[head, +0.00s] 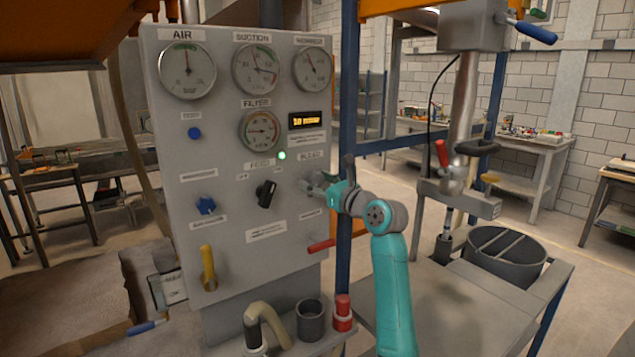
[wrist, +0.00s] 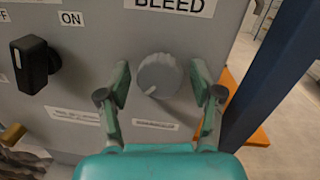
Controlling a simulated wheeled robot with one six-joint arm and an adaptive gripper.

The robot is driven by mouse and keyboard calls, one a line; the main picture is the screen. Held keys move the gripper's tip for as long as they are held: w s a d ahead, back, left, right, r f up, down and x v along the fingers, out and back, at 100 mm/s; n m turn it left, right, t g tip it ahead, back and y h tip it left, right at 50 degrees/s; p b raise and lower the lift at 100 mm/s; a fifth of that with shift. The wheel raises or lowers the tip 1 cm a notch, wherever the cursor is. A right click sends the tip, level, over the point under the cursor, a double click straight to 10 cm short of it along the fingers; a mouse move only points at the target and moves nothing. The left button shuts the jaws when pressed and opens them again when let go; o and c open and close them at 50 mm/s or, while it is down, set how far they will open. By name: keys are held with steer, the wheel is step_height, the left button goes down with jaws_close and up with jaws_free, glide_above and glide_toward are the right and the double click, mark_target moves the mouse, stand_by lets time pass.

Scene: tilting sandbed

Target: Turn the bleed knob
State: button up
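The bleed knob (wrist: 159,75) is a round grey ribbed dial under the BLEED label (wrist: 172,5) in the wrist view. A pale pointer line shows at its lower left. My gripper (wrist: 159,78) is open, with one teal finger on each side of the knob. Small gaps seem to show between the fingers and the knob, and I cannot tell whether the tips touch the panel. In the head view my gripper (head: 315,186) is at the right side of the grey panel (head: 225,180), just below the BLEED label, and hides most of the knob.
A black rotary switch (head: 266,193) sits left of the knob. A red lever (head: 321,246) is below my gripper. Gauges fill the panel top, and a display (head: 305,120) reads about 10. A blue post (head: 348,100) stands close to the panel's right edge.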

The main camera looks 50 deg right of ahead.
steer(key=shift+r, duration=0.1)
steer(key=s+a, duration=0.2)
steer(key=s, duration=1)
steer(key=shift+f, duration=0.45)
steer(key=shift+w, duration=0.1)
